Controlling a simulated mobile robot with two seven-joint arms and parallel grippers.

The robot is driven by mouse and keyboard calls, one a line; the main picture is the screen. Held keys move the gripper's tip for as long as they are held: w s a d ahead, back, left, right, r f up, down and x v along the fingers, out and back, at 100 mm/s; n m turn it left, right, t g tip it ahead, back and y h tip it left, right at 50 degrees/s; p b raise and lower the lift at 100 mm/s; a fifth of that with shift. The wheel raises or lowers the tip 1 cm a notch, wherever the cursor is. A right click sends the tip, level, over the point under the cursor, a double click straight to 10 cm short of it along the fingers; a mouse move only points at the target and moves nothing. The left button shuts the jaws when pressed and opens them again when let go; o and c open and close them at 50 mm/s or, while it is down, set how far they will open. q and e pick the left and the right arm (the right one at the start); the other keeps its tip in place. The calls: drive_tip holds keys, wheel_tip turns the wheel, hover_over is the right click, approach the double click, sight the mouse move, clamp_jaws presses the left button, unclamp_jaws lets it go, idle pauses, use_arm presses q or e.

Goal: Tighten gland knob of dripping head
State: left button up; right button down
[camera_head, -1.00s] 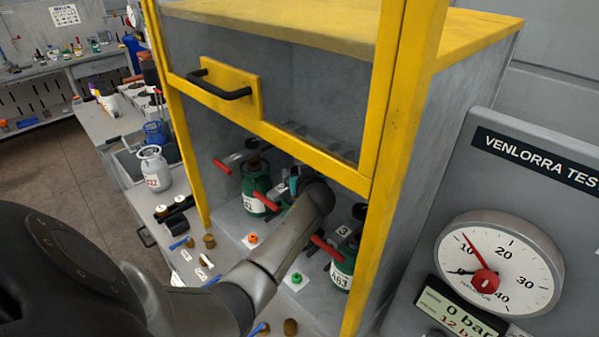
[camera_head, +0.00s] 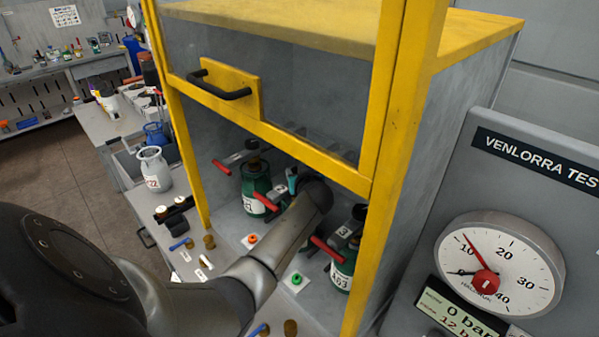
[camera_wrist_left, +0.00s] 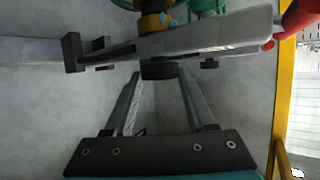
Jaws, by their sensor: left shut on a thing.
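My left arm reaches from the left under the raised yellow-framed guard in the head view. Its wrist hides the middle station and most of the left gripper there. In the left wrist view the left gripper (camera_wrist_left: 161,78) has its two fingers on either side of a dark round knob (camera_wrist_left: 159,70), below a grey bar (camera_wrist_left: 205,40). It is shut on that knob; the fingertips are partly hidden by the bar. A brass fitting (camera_wrist_left: 152,22) with a light blue spot sits above the bar. Green cylinders stand left (camera_head: 256,182) and right (camera_head: 342,270) with red handles. My right gripper is out of view.
The yellow guard frame (camera_head: 300,145) hangs close above my wrist. A pressure gauge (camera_head: 487,268) stands at right, its red needle near 10. Orange (camera_head: 252,239) and green (camera_head: 296,279) buttons sit before the cylinders. Brass fittings (camera_head: 209,241) lie at the bench front.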

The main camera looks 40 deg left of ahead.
use_arm(q)
clamp_jaws()
